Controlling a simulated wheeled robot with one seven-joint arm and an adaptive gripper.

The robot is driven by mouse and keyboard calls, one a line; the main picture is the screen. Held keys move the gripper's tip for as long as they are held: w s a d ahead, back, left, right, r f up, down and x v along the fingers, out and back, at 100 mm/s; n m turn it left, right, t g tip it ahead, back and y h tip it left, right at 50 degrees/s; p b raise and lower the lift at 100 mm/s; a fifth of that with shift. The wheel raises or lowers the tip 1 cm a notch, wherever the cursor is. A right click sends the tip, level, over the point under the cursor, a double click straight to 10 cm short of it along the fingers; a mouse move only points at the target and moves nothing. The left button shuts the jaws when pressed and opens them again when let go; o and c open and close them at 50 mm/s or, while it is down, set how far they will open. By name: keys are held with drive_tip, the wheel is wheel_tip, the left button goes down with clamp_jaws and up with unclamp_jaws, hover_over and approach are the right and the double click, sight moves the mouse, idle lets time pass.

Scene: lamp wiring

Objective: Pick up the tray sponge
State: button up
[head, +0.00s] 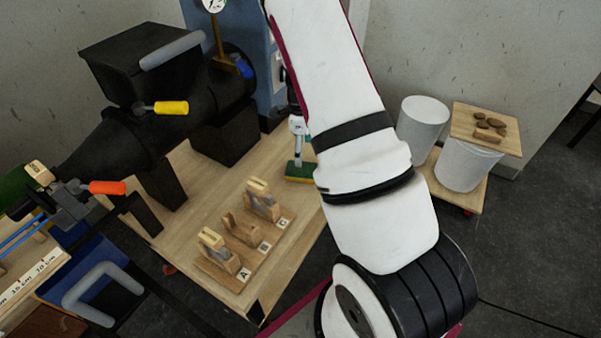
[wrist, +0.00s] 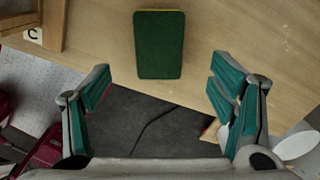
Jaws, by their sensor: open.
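The tray sponge (wrist: 159,45) is a flat block with a dark green top and a yellow edge. It lies on the light wooden tabletop near its edge, at the top middle of the wrist view. It also shows in the head view (head: 300,176), just left of my arm. My gripper (wrist: 161,72) is open and empty. Its two teal-padded fingers are spread wider than the sponge, which appears beyond and between their tips, untouched as far as I can see. In the head view, my arm hides most of the area right of the sponge.
A wooden rack (head: 240,240) with labels A, B and C stands in front of the sponge. A black machine (head: 165,110) is at the left. White bins (head: 423,125) and a small board (head: 487,130) are at the right. Floor shows past the table edge.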

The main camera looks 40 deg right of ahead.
sight(301, 169)
wheel_tip(301, 169, down, 9)
drive_tip(key=shift+r+b, duration=0.2)
drive_tip(key=shift+b, duration=0.25)
drive_tip(key=c, duration=0.9)
drive_tip(key=shift+r, duration=0.5)
drive_tip(key=r, duration=0.1)
drive_tip(key=s+r, duration=0.1)
drive_tip(key=shift+a+r, duration=0.15)
drive_tip(key=shift+r, duration=0.25)
drive_tip(key=s+a+r, duration=0.1)
drive_tip(key=s+a, duration=0.3)
drive_tip(key=s, duration=1)
drive_tip(key=shift+s+r, duration=0.15)
drive_tip(key=shift+s, duration=0.1)
drive_tip(key=shift+o, duration=0.6)
drive_tip(key=shift+a, duration=0.1)
